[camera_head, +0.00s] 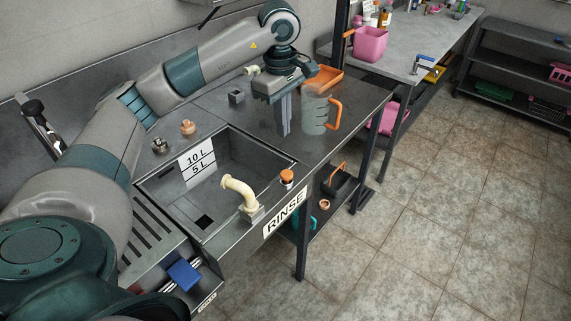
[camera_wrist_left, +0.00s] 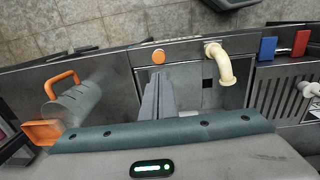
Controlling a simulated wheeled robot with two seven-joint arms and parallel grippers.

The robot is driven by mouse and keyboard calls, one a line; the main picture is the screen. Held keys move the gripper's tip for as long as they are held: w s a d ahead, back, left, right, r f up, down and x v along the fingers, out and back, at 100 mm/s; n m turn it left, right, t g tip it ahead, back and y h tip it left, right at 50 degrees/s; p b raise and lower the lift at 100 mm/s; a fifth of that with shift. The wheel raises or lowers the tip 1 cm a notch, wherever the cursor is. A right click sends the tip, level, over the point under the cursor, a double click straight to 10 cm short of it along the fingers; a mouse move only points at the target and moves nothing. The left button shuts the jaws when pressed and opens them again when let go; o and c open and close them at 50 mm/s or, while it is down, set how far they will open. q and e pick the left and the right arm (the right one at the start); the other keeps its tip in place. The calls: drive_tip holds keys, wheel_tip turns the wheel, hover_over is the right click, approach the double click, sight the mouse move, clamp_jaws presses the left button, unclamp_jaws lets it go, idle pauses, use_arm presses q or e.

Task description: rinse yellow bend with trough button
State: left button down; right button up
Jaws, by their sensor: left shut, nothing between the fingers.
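The yellow bend (camera_head: 238,188) is a pale curved pipe on a small grey block at the front rim of the rinse trough (camera_head: 250,152), its upper end over the basin. It also shows in the left wrist view (camera_wrist_left: 220,62). The trough button (camera_head: 286,176) is an orange cap on the front right corner of the rim; it also shows in the left wrist view (camera_wrist_left: 158,57). My left gripper (camera_head: 285,132) is shut and empty, fingers pointing down over the bench just right of the trough, behind the button and apart from it. My right gripper is out of view.
A clear jug (camera_head: 315,112) with an orange handle stands close to the right of my left gripper. An orange tray (camera_head: 323,77) lies behind it. A blue block (camera_head: 184,275) is at the front left.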

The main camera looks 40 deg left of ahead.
use_arm(q)
drive_tip(key=shift+f, duration=0.85)
drive_tip(key=p, duration=0.3)
approach(286, 174)
wheel_tip(286, 174, down, 5)
drive_tip(key=shift+f+p, duration=0.2)
drive_tip(key=shift+p, duration=0.85)
drive_tip(key=shift+f, duration=0.55)
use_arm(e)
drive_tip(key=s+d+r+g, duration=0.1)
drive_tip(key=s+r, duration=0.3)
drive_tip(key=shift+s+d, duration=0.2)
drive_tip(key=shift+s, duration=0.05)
